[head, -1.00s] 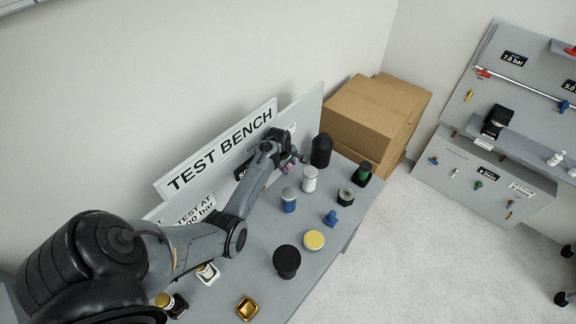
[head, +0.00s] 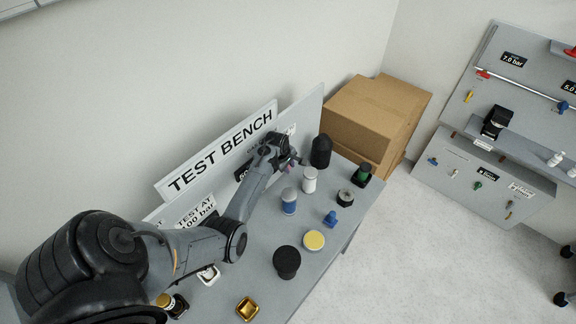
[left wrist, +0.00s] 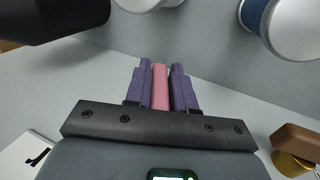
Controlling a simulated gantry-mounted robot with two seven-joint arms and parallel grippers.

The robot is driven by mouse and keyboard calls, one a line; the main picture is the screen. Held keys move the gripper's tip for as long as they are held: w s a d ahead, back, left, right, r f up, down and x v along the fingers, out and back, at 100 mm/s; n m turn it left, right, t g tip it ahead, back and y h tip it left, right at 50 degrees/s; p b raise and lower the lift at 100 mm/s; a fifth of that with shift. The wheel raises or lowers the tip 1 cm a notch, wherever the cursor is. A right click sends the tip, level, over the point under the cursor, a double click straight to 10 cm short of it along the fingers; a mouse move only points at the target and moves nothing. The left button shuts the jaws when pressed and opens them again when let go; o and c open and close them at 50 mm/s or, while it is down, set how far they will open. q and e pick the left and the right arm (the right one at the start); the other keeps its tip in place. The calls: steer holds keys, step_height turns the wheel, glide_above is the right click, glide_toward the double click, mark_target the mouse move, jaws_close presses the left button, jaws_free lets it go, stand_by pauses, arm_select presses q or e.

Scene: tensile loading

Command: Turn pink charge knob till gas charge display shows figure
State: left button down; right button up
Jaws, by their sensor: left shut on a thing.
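My left gripper (head: 293,161) is at the far end of the test bench, close against the upright panel under the TEST BENCH sign. In the left wrist view, its two purple fingers (left wrist: 160,86) are shut on the pink charge knob (left wrist: 160,88), which shows as a pink strip between them. A black display (head: 241,173) on the panel, left of the gripper, is mostly hidden behind my arm, and its figure cannot be read in full. My right gripper is not in view.
A black rounded cylinder (head: 321,151), a white-capped cylinder (head: 309,180) and a blue cylinder with a pale cap (head: 289,201) stand close to the gripper. A yellow disc (head: 314,240) and a black knob-shaped piece (head: 286,262) are nearer. Cardboard boxes (head: 372,118) stand beyond the bench.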

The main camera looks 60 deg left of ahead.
arm_select(q)
steer(key=shift+d+t+y+p, duration=0.1)
steer(key=shift+t+y+p, duration=0.2)
steer(key=shift+t+p, duration=0.5)
steer(key=shift+t+y, duration=0.3)
steer(key=shift+t, duration=0.6)
steer(key=shift+f+t+y+b, duration=0.15)
steer(key=shift+t+y+b, duration=0.25)
steer(key=shift+t, duration=0.7)
steer(key=shift+t+y+b, duration=0.3)
steer(key=shift+t+b, duration=0.1)
steer(key=shift+t, duration=0.7)
steer(key=c, duration=1)
jaws_free()
steer(key=shift+c, duration=0.2)
